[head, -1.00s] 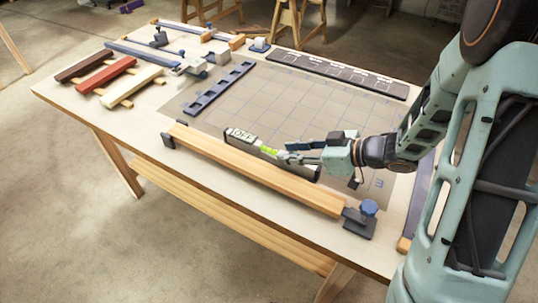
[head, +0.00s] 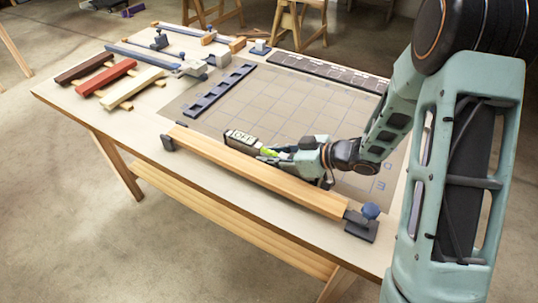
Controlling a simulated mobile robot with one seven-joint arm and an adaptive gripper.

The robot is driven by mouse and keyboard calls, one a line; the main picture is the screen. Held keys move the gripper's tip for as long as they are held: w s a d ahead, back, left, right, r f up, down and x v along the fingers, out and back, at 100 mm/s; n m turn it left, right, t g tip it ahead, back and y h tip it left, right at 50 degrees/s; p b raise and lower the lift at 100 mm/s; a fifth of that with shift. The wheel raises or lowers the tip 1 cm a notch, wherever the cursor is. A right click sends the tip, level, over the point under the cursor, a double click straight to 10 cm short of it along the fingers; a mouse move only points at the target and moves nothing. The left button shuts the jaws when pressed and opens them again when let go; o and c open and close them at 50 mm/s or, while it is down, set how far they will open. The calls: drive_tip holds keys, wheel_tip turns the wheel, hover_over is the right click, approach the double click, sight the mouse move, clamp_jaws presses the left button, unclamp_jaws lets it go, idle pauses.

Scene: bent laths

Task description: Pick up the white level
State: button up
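The white level (head: 240,138) lies on the gridded mat just behind the long clamped wooden lath. Its left part shows a pale top with dark sides, and a yellow-green vial (head: 268,152) sits near its middle. My gripper (head: 275,155) comes from the right, low over the level, with its fingertips at the vial. The gripper hides the level's right part. The fingers are small and overlap the level, so I cannot tell whether they are open or closed on it.
A dark blue slotted strip (head: 220,90) lies behind left. Dark red, red and cream laths (head: 132,87) lie far left. The mat's middle (head: 295,105) is clear.

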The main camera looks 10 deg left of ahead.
clamp_jaws()
drive_tip(key=shift+r, duration=0.15)
drive_tip(key=shift+r+p, duration=0.85)
drive_tip(key=shift+p, duration=0.1)
drive_tip(key=s+r+p, duration=0.1)
drive_tip(key=r+p, duration=0.1)
drive_tip(key=s+a+r+p, duration=0.1)
drive_tip(key=r+p, duration=0.1)
drive_tip(key=s+r+p, duration=0.2)
drive_tip(key=r, duration=0.1)
drive_tip(key=shift+s+a+r, duration=0.1)
drive_tip(key=shift+a, duration=0.2)
drive_tip(key=s+a+r+p, duration=0.3)
drive_tip(key=s+r+p, duration=0.1)
drive_tip(key=s+p, duration=0.4)
drive_tip(key=shift+s+p, duration=0.4)
drive_tip(key=shift+p, duration=0.7)
